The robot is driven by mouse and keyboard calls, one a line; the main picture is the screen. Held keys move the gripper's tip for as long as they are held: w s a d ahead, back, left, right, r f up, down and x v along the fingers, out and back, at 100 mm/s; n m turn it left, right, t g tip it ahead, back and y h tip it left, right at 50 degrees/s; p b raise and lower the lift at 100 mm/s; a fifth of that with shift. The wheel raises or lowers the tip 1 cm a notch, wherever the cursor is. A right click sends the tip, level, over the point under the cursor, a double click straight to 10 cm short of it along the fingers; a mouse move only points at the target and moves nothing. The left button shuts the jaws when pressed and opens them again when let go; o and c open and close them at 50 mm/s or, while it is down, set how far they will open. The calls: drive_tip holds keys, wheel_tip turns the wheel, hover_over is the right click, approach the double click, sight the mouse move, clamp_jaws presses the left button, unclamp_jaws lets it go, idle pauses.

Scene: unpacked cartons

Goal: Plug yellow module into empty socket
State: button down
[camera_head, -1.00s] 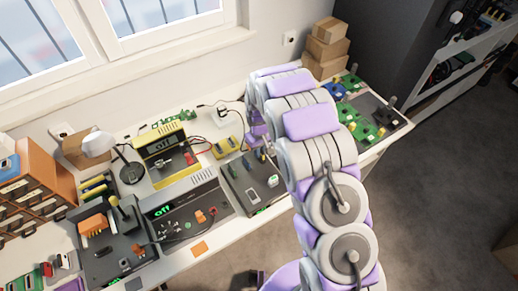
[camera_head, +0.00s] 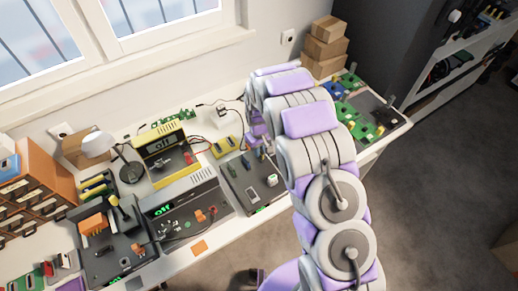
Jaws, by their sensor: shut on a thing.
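My gripper (camera_head: 259,137) is small in the view, low over the back right edge of a dark socket board (camera_head: 238,190). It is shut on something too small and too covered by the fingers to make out. Several small upright modules (camera_head: 247,164) stand along the back of the board. A yellow piece with dark patches (camera_head: 223,147) lies on the bench just behind and left of the board, apart from my gripper. I cannot tell which socket is empty. My arm hides the bench right of the board.
A yellow meter (camera_head: 165,155) and a grey power unit (camera_head: 180,207) stand left of the board. A lamp (camera_head: 100,145) is further left. Green circuit boards (camera_head: 365,128) and stacked cartons (camera_head: 327,48) are at the right end.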

drive_tip(key=shift+f, duration=0.25)
idle(0.3)
drive_tip(key=c, duration=1)
unclamp_jaws()
drive_tip(key=shift+c, duration=0.2)
